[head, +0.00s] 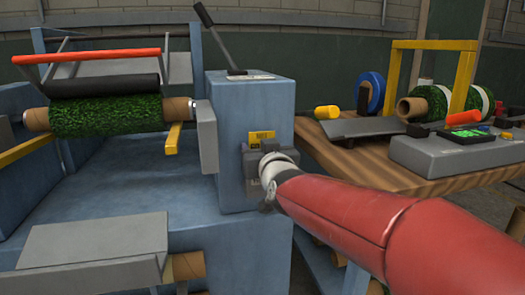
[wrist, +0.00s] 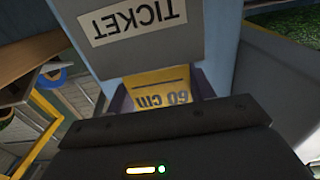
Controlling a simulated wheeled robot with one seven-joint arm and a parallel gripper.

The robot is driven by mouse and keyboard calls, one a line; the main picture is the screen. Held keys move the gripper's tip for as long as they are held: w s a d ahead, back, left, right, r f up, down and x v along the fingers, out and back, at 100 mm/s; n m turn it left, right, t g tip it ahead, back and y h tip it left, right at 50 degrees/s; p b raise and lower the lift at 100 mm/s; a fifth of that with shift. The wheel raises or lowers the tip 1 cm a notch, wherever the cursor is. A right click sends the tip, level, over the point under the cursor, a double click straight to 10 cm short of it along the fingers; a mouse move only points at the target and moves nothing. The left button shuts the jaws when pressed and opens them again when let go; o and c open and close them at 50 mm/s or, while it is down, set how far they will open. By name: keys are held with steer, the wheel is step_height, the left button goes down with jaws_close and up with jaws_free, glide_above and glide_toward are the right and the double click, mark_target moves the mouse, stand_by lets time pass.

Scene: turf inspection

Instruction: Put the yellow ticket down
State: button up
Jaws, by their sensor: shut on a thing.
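The yellow ticket (wrist: 158,88), printed "60 cm" upside down in the wrist view, is between the fingers of my gripper (wrist: 162,98), which is shut on it. Its near end is hidden by the gripper body. A grey box marked "TICKET" (wrist: 135,25) is right at the ticket's far edge; I cannot tell whether the ticket is inside it. In the head view my gripper (head: 268,165) is at the front of the blue machine post (head: 250,100). A small yellow printed piece (head: 262,137) shows just above it; I cannot tell if it is the same ticket.
A lever (head: 218,35) tops the post. A turf roll (head: 105,115) hangs in the machine on the left. The wooden table (head: 345,155) on the right bears a grey device (head: 440,152), a yellow frame (head: 390,72), a blue ring (head: 375,92) and more turf rolls.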

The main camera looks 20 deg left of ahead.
steer(key=o, duration=1.4)
steer(key=shift+r, duration=0.35)
steer(key=b+v, duration=0.2)
steer(key=v, duration=1)
steer(key=s+d+f+m+g+h, duration=0.1)
steer(key=s+d+f+g+h, duration=0.15)
steer(key=d+f, duration=0.45)
steer(key=s+d+f+m+g+h, duration=0.1)
steer(key=s+d+f+m+h, duration=0.3)
steer(key=d, duration=0.6)
steer(key=s+d+f+m+g+h, duration=0.1)
steer(key=s+d+f+g+h, duration=0.2)
steer(key=s+d+f+g, duration=0.3)
steer(key=s+d+f, duration=0.5)
steer(key=shift+s+f, duration=0.35)
